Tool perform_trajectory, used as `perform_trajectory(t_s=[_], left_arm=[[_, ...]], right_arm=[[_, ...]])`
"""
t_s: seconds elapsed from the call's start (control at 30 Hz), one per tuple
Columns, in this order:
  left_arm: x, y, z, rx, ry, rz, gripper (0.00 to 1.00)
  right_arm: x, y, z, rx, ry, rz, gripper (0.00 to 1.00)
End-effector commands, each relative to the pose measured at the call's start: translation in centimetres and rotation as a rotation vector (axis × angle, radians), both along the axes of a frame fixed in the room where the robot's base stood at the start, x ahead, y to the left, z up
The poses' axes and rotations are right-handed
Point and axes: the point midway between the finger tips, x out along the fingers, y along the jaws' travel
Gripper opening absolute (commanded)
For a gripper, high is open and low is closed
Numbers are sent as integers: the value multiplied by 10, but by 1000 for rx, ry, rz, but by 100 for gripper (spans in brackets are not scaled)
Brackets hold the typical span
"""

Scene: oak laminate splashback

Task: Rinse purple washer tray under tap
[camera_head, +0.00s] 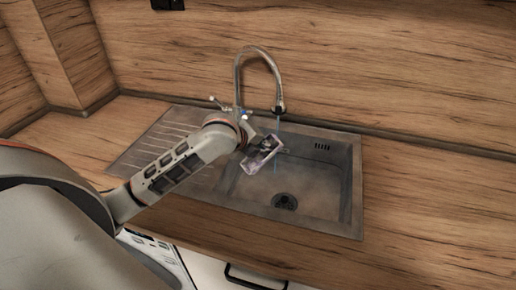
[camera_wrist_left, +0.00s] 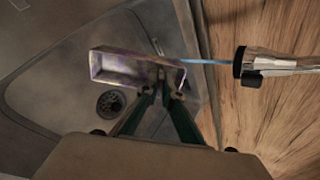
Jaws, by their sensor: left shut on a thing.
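The purple washer tray (camera_head: 262,156) is a small open box, held tilted over the sink basin in the head view. In the left wrist view the tray (camera_wrist_left: 125,68) shows its purplish inner side. My left gripper (camera_head: 252,146) is shut on one end of it, and its fingers (camera_wrist_left: 168,88) close on the tray's edge. The chrome tap (camera_head: 262,54) arches over the sink. Its spout (camera_wrist_left: 241,67) shows in the wrist view, with a blue stream of water (camera_wrist_left: 205,62) running from it to the tray's gripped end. My right gripper is not in view.
The metal sink (camera_head: 335,190) has a drain (camera_head: 284,201) at the bottom and a ribbed drainboard (camera_head: 150,145) at left. The wood counter (camera_head: 430,210) to the right is clear. A wood splashback (camera_head: 400,60) stands behind the tap. A dark-handled cabinet front (camera_head: 250,278) is below.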

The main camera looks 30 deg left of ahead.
Motion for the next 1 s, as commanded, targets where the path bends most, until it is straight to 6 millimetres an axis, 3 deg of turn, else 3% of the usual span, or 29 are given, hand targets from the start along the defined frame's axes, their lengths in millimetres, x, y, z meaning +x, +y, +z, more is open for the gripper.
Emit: perform_trajectory(t_s=[0.6, 1.0], left_arm=[[55, -2, -10, -1, -2, -1, 0], [73, -2, -14, 0, -1, -1, 0]], right_arm=[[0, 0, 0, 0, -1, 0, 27], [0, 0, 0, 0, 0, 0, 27]])
